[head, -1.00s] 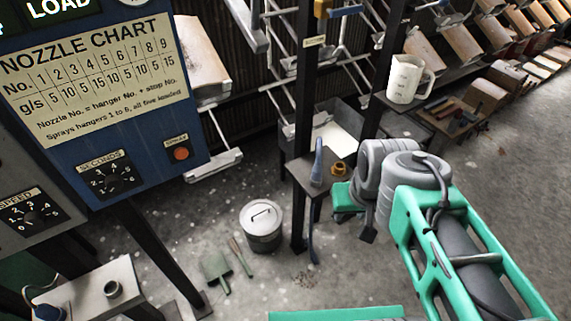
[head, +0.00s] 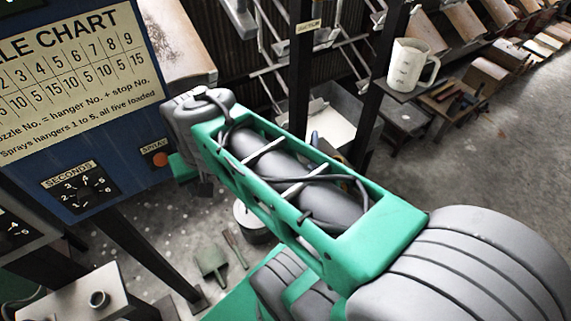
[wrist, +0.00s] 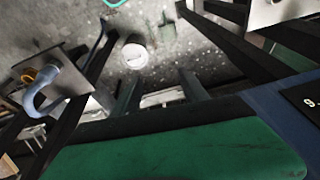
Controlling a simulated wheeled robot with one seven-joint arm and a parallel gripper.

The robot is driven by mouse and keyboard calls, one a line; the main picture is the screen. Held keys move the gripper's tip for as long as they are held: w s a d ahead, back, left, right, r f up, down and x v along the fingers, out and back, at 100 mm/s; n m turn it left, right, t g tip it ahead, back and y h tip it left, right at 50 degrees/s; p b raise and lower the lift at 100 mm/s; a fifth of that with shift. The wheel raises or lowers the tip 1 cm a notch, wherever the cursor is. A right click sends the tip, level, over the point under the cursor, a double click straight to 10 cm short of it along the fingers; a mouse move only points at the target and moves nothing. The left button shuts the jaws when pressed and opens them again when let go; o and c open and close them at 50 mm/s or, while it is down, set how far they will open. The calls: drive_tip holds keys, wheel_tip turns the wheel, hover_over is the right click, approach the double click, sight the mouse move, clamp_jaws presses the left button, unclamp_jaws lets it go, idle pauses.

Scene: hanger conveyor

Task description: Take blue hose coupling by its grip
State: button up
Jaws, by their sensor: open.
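A blue-grey curved piece, which looks like the blue hose coupling (wrist: 40,96), rests on a small plate (wrist: 72,72) at the left of the wrist view. A yellow ring (wrist: 47,74) lies beside it. In the head view my arm hides most of this plate, and only a sliver of blue shows above the arm. My gripper (wrist: 158,76) shows as two dark fingers at the lower middle of the wrist view. It is open with nothing between the fingers, and apart from the coupling, which is to its left in that view.
A blue control panel (head: 120,185) with a spray button stands close to my wrist in the head view. A lidded pail (wrist: 134,55) and a dustpan (head: 211,262) are on the floor. A white jug (head: 408,65) stands on a shelf. Dark posts (head: 300,70) rise behind my arm.

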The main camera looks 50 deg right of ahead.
drive_tip(key=shift+o, duration=0.3)
drive_tip(key=d+f+m+g+b, duration=0.1)
drive_tip(key=d+f+m+b, duration=0.2)
drive_tip(key=d+m, duration=0.7)
drive_tip(key=shift+d+f+m+g, duration=0.15)
drive_tip(key=shift+d+m+g, duration=0.2)
drive_tip(key=shift+d, duration=0.85)
drive_tip(key=s+d+f+m+b, duration=0.1)
drive_tip(key=s+d+m, duration=0.1)
drive_tip(key=d+m, duration=0.3)
drive_tip(key=s+d+f+m+g+b, duration=0.1)
drive_tip(key=s+d+m, duration=0.2)
drive_tip(key=d+m, duration=0.2)
drive_tip(key=s+d+f+m+b, duration=0.1)
drive_tip(key=s+d+m, duration=0.1)
drive_tip(key=d+m, duration=0.3)
drive_tip(key=shift+s+d+f, duration=0.25)
drive_tip(key=shift+d+f, duration=0.15)
drive_tip(key=shift+d, duration=0.15)
drive_tip(key=shift+m, duration=0.25)
drive_tip(key=f, duration=0.7)
drive_tip(key=shift+s+f, duration=0.25)
drive_tip(key=shift+r, duration=0.1)
clamp_jaws()
